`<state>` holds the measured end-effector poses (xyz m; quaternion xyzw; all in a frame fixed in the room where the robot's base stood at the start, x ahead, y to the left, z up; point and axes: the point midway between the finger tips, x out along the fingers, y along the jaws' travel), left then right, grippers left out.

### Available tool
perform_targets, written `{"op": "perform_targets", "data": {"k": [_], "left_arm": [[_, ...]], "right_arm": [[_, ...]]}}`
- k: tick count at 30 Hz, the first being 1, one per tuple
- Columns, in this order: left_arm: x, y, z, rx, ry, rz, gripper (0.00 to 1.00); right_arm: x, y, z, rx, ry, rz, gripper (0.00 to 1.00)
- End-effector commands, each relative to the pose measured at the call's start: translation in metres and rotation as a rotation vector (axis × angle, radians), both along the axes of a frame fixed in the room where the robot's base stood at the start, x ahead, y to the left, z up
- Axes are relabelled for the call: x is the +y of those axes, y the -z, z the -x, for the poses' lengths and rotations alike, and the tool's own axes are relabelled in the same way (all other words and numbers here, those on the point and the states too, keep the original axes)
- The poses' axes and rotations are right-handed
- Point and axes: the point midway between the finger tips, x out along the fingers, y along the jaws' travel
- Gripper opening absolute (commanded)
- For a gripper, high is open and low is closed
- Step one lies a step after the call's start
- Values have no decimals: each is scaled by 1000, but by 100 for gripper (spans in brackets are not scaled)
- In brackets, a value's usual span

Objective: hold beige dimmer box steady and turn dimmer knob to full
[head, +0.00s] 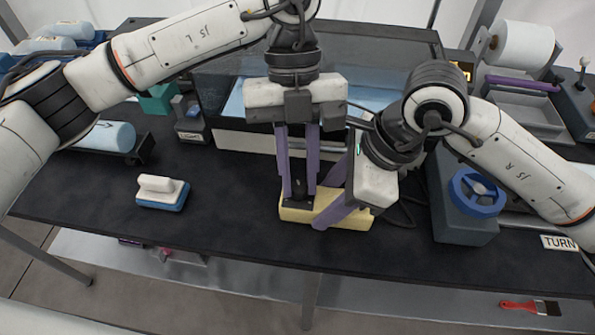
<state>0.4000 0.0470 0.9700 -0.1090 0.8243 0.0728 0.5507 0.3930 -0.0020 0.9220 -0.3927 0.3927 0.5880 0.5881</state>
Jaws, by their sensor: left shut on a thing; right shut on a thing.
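The beige dimmer box (358,219) sits on the dark table near its front edge, centre of the head view. My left gripper (298,196) points straight down onto the left part of its top. Its purple fingers stand either side of the small black dimmer knob (297,202) and are shut on it. The fingers partly hide the knob, and I cannot read its setting. My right gripper (332,198) comes in from the right, tilted, and is shut on the box. One finger lies across the near side; the other is partly hidden behind.
A glass tank (225,95) stands behind the box. A grey unit with a blue handwheel (477,192) is close on the right, near a TURN label (558,243). A white and blue block (161,191) lies left, with bare table around it.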

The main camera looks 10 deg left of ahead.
Motion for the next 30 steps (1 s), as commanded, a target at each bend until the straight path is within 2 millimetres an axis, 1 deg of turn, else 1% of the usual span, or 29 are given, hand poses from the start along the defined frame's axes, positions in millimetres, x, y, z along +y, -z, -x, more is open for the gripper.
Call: {"op": "perform_targets", "data": {"k": [6,13,21,30], "left_arm": [[-2,-1,-1,-1,172,0,0],[-3,-1,-1,-2,296,0,0],[-3,-1,0,-1,364,0,0],[-3,-1,0,0,372,0,0]], "right_arm": [[0,0,0,1,0,2,15],[0,0,0,1,0,2,15],[0,1,0,2,-1,2,15],[0,1,0,2,-1,2,15]]}}
